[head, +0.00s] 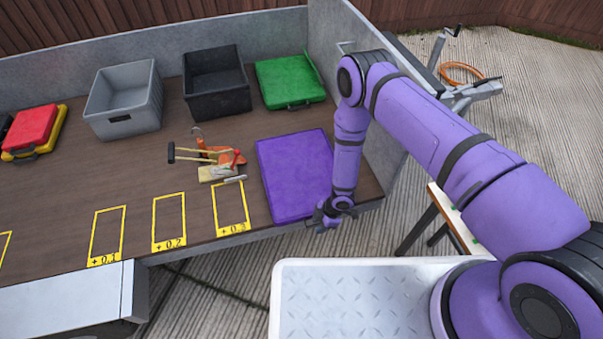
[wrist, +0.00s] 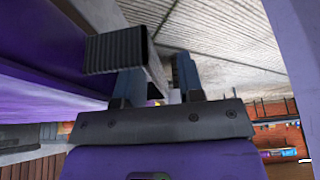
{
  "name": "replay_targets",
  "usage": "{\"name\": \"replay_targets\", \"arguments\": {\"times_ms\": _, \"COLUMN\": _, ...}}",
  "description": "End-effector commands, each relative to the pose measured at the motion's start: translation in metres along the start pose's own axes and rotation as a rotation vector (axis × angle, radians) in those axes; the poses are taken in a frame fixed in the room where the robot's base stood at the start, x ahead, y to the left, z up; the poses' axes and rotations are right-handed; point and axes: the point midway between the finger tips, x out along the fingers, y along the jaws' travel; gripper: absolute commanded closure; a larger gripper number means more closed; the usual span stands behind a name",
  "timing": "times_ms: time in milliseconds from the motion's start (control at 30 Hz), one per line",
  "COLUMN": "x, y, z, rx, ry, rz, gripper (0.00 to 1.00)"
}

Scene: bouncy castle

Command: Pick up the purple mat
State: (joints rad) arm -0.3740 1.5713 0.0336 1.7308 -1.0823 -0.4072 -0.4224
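The purple mat (head: 291,170) lies flat on the brown worktop, close to its right front corner. It also shows as a broad purple surface at the left of the wrist view (wrist: 40,105). My gripper (head: 322,217) is low at the mat's front right corner, by the worktop's front edge. In the wrist view my gripper (wrist: 155,75) has its two fingers apart, with a gap between them. The left finger's ribbed pad overlaps the mat in the picture; I cannot tell whether they touch. Nothing is seen held.
Behind the mat lie a green case (head: 290,82), a black crate (head: 216,85) and a grey crate (head: 124,100). Tools (head: 215,160) lie left of the mat. A grey side wall (head: 345,85) bounds the worktop at right. Yellow outlined boxes (head: 169,222) mark the front.

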Motion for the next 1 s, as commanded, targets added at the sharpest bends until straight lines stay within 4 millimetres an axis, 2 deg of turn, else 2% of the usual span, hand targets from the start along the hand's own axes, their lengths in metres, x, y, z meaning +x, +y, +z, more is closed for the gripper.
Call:
{"name": "replay_targets", "arguments": {"times_ms": 667, "x": 0.0043, "y": -0.0001, "z": 0.0018, "rx": 0.0, "ry": 0.0, "rz": 0.0, "gripper": 0.65}}
{"name": "replay_targets", "arguments": {"times_ms": 833, "x": 0.0043, "y": -0.0001, "z": 0.0018, "rx": 0.0, "ry": 0.0, "rz": 0.0, "gripper": 1.0}}
{"name": "replay_targets", "arguments": {"times_ms": 1000, "x": 0.0043, "y": 0.0, "z": 0.0018, "rx": 0.0, "ry": 0.0, "rz": 0.0, "gripper": 1.0}}
